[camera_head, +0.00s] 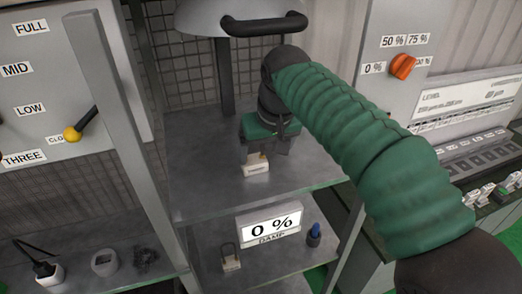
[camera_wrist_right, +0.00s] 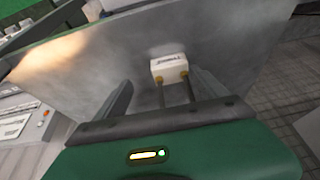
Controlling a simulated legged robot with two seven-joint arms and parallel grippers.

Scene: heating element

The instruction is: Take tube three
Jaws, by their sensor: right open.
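A small cream block with a dark printed label (camera_head: 257,168) stands on the upper grey shelf in the head view. I cannot read the label for certain. In the right wrist view the same block (camera_wrist_right: 169,70) shows two brass-coloured ends with thin rods running toward my gripper. My right gripper (camera_head: 266,146) is over the block, and its fingers are apart on either side. In the right wrist view the open fingers (camera_wrist_right: 163,92) lie to the left and right of the rods, with gaps visible. My left gripper is not in view.
The shelf (camera_head: 200,185) is bare around the block. A dark handle (camera_head: 264,25) and a grey dome are behind. A lower shelf holds a "0 % DAMP" sign (camera_head: 270,224), a padlock-like item (camera_head: 230,262) and a blue item (camera_head: 314,236). A grey post (camera_head: 120,130) stands left; an orange knob (camera_head: 402,66) is right.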

